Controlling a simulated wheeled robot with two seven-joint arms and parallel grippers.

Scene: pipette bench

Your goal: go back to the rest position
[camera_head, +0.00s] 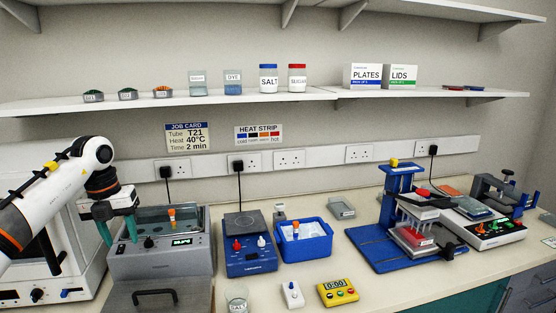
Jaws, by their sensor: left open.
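My left arm comes in from the left. Its left gripper (119,236) points down, with its two teal fingers apart and nothing between them. It hangs over the left side of the grey water bath (160,264), in front of its clear lid area. An orange-capped tube (172,218) stands in the bath, to the right of the gripper and apart from it. My right gripper is not in view.
Right of the bath are a blue hotplate (250,259), a blue ice tub (305,250), a yellow timer (338,292) and a blue pipette stand (385,253). A white cabinet (62,275) stands at the left. A shelf (300,98) with jars and boxes runs above.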

